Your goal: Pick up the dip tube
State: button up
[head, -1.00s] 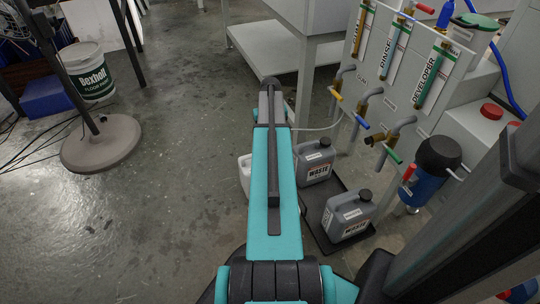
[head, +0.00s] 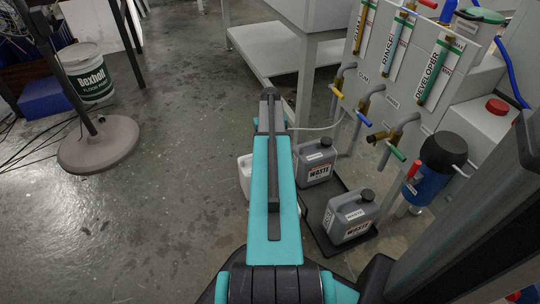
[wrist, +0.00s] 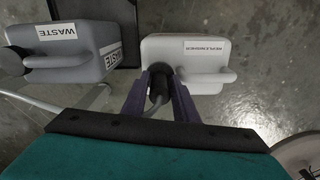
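In the wrist view the dip tube (wrist: 157,88) is a black, upright-looking piece at the near edge of a white canister (wrist: 185,60) labelled as replenisher. A thin grey hose runs from it to the left. The two purple fingers of my gripper (wrist: 158,80) stand on either side of the black piece, very close to it. Whether they press on it cannot be made out. The lower end of the tube is hidden. In the head view my arm covers my gripper and most of the white canister (head: 243,172).
Two grey waste canisters (head: 317,165) (head: 350,218) stand on a dark tray (head: 322,238) right of my arm. A panel with taps and a blue pump (head: 424,188) is further right. A round stand base (head: 98,146) and a paint bucket (head: 86,72) are left. Open floor lies between.

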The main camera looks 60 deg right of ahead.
grip_shut()
jog(key=shift+r, duration=0.1)
notch_tip(320, 180, up, 28)
jog(key=p, duration=0.9)
jog(key=shift+p, duration=0.4)
notch_tip(320, 180, up, 23)
jog(key=p, duration=2)
jog(key=shift+r, duration=0.2)
dwell(0.8)
dwell(0.3)
